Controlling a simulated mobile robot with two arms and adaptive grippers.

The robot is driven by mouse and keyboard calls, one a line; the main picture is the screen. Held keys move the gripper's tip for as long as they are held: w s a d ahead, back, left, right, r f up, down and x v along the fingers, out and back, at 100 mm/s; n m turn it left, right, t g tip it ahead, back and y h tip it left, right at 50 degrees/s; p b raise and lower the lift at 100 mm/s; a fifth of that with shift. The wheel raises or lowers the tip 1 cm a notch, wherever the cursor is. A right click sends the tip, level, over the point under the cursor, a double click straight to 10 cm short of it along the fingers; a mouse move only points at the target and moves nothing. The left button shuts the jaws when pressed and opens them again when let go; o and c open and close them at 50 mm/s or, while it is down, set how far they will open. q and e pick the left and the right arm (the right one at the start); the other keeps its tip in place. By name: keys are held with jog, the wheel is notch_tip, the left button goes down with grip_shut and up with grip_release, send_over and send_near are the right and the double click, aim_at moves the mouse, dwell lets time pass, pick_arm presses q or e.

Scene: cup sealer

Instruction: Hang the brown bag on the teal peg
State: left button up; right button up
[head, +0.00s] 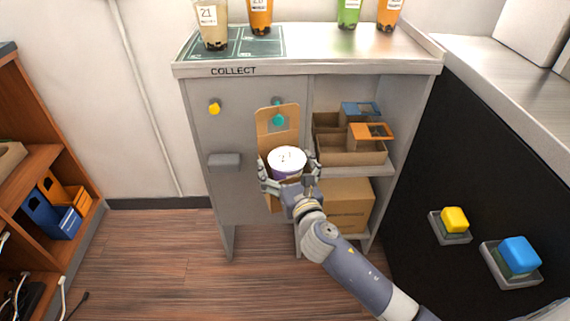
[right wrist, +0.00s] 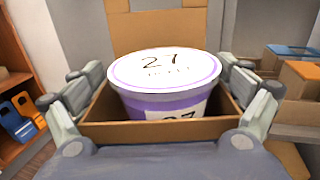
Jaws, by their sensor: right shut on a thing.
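The brown bag (head: 290,139) is an open carrier with a tall back panel, holding a white-lidded cup (head: 287,158) marked 27. It hangs upright before the grey cabinet. My right gripper (head: 286,172) is shut on the bag, a finger on each side. In the right wrist view, the fingers flank the bag's box (right wrist: 160,132), with the purple-banded cup (right wrist: 165,72) inside. The teal peg (head: 279,120) shows within the outline of the bag's upper panel. Whether it passes through the panel's hole, I cannot tell. My left gripper is out of view.
A yellow peg (head: 214,108) and a grey block (head: 224,160) are on the cabinet front at left. Shelves at right hold open brown boxes (head: 350,152) and a larger carton (head: 348,205). Several filled cups stand on the COLLECT counter (head: 330,58) above.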

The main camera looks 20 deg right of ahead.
jog(key=shift+r, duration=0.15)
jog(key=o, duration=0.7)
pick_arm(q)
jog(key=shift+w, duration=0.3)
pick_arm(e)
jog(key=shift+o, duration=0.2)
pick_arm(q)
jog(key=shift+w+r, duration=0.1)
